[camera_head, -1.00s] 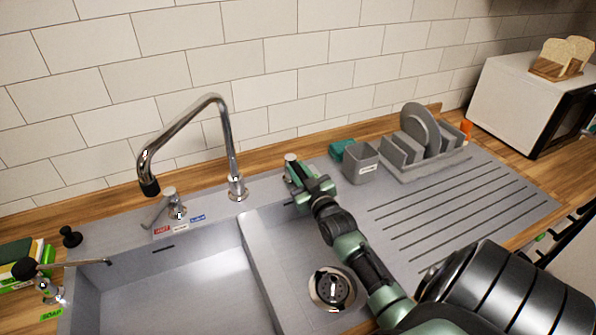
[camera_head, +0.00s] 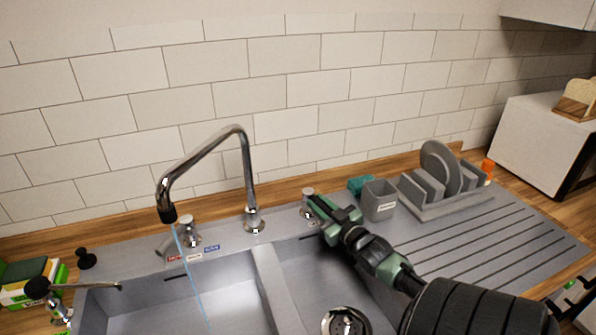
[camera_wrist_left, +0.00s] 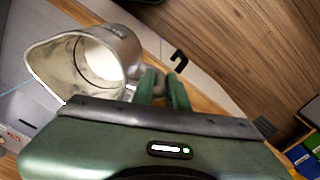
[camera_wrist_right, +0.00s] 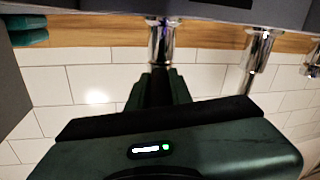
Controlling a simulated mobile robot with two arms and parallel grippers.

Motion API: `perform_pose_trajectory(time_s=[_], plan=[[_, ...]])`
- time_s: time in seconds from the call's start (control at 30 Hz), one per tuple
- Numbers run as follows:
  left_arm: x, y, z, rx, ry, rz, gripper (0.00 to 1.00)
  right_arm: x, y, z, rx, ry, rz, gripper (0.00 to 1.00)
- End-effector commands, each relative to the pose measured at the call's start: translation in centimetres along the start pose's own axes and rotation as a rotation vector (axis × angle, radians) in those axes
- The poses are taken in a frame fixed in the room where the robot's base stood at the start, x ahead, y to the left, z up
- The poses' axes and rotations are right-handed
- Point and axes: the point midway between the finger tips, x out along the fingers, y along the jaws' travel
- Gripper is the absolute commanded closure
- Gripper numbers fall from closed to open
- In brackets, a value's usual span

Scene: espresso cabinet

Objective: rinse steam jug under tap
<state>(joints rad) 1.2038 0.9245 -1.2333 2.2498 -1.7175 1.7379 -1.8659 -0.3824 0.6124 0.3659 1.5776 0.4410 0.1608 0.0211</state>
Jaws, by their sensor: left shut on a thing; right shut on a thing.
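The steam jug (camera_wrist_left: 105,62) is a grey metal pitcher with a wide spout, tilted in the left wrist view; its mouth and pale inside show. My left gripper (camera_wrist_left: 164,84) is shut on its handle. Neither shows in the head view. The curved chrome tap (camera_head: 205,152) stands behind the sink basin (camera_head: 210,300), and a thin blue stream of water (camera_head: 190,268) falls from its nozzle. My right gripper (camera_head: 322,206) is shut on a chrome knob (camera_head: 308,193) right of the tap; the knob also shows in the right wrist view (camera_wrist_right: 160,42).
A second chrome control (camera_head: 190,232) stands by red and blue labels. A grey cup (camera_head: 380,203) and a plate rack (camera_head: 440,195) stand right of my right gripper, near the ribbed drainboard (camera_head: 500,240). A soap dispenser (camera_head: 55,300) and sponges (camera_head: 28,275) are at left.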

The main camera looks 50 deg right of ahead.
Motion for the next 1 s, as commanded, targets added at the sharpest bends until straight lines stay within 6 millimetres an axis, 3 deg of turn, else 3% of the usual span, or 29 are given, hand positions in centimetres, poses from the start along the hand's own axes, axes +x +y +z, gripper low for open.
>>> perform_pose_trajectory(time_s=[0.37, 0.4, 0.47, 0.8, 1.0], plan=[[0.1, 0.0, 0.0, 0.000, 0.001, 0.001, 1.00, -0.3, 0.4, 0.4, 0.005, -0.008, -0.008, 1.00], [0.1, 0.0, 0.0, 0.000, 0.001, 0.001, 1.00, -0.3, 0.4, 0.4, 0.005, -0.008, -0.008, 0.71], [0.1, 0.0, 0.0, 0.000, 0.001, 0.001, 1.00, -0.3, 0.3, 0.3, 0.005, -0.007, -0.008, 0.58], [0.1, 0.0, 0.0, 0.000, 0.001, 0.000, 1.00, -0.3, 0.4, 0.0, 0.004, -0.002, -0.008, 0.58], [0.1, 0.0, 0.0, 0.000, 0.001, 0.000, 1.00, -0.3, 0.9, -2.2, 0.002, 0.000, -0.009, 0.58]])
